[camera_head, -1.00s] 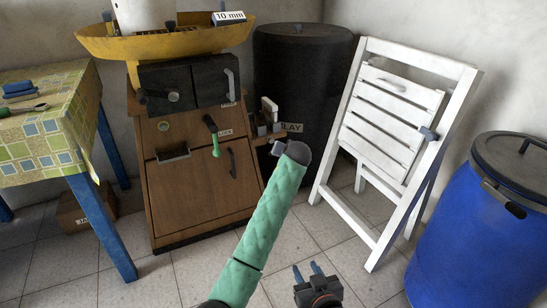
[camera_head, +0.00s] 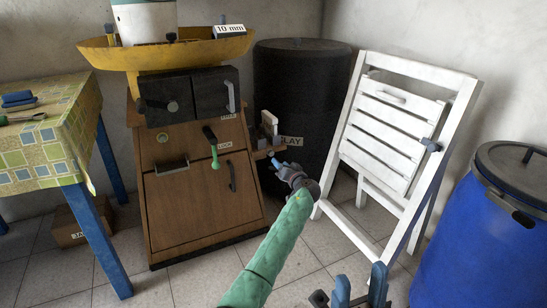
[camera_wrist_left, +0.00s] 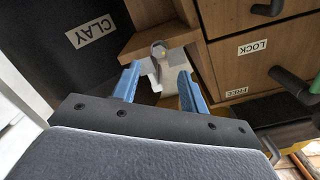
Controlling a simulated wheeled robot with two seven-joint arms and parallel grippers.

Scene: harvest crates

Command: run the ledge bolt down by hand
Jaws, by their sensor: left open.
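The small wooden ledge (camera_head: 267,153) sticks out from the right side of the wooden cabinet, with a pale upright block (camera_head: 269,121) on it. In the left wrist view the ledge (camera_wrist_left: 148,41) is close, with a small round grey piece (camera_wrist_left: 158,50), apparently the bolt, in front of a white part (camera_wrist_left: 172,68). My left gripper (camera_head: 279,164) is just below and right of the ledge. In the wrist view its blue fingers (camera_wrist_left: 158,88) are apart, with the bolt beyond and between their tips, not visibly touched. My right gripper (camera_head: 360,288) is open and empty at the bottom.
A black barrel (camera_head: 300,92) labelled CLAY stands behind the ledge. The cabinet (camera_head: 205,215) has LOCK and FREE labels and a green-handled lever (camera_head: 213,150). A white folding chair (camera_head: 362,215) and a blue barrel (camera_head: 475,240) stand to the right.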

